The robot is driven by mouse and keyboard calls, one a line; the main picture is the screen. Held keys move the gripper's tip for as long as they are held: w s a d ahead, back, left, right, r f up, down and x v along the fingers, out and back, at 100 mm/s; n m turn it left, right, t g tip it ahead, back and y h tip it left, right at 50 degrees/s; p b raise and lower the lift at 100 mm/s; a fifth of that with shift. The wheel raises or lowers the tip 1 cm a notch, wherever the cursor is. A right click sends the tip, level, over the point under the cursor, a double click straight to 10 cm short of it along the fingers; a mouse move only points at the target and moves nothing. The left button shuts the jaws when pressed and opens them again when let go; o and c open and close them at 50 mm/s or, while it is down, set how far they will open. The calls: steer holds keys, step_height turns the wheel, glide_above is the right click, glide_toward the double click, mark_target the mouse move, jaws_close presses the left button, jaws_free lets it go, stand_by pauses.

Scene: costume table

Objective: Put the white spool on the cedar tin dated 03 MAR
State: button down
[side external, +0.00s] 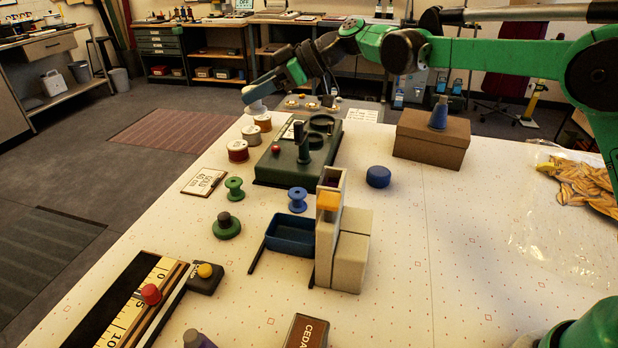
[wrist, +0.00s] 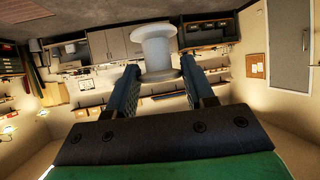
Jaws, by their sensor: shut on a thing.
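The white spool (side external: 255,106) is in my gripper (side external: 262,92), held up beyond the far left corner of the table in the side view. In the wrist view the same white spool (wrist: 155,48) sits between the two fingertips of my gripper (wrist: 161,78), which are shut on it. A dark brown tin (side external: 306,332) with lettering that begins "CEDA" lies at the bottom edge of the side view, cut off by the frame. No date on it can be read. My gripper is far from this tin.
A grey block stand (side external: 350,250) and blue tray (side external: 290,235) stand mid-table. A green machine (side external: 300,155) with a post is near the far edge, with several spools to its left. A brown box (side external: 425,145) bearing a blue cone (side external: 439,113) stands at right.

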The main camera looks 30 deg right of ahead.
mark_target(294, 188)
step_height(294, 188, down, 20)
steer(key=shift+r, duration=0.2)
stand_by(0.4)
steer(key=shift+f, duration=0.15)
steer(key=shift+c, duration=1.6)
jaws_free()
steer(key=shift+o, duration=0.5)
steer(key=shift+v, duration=2.85)
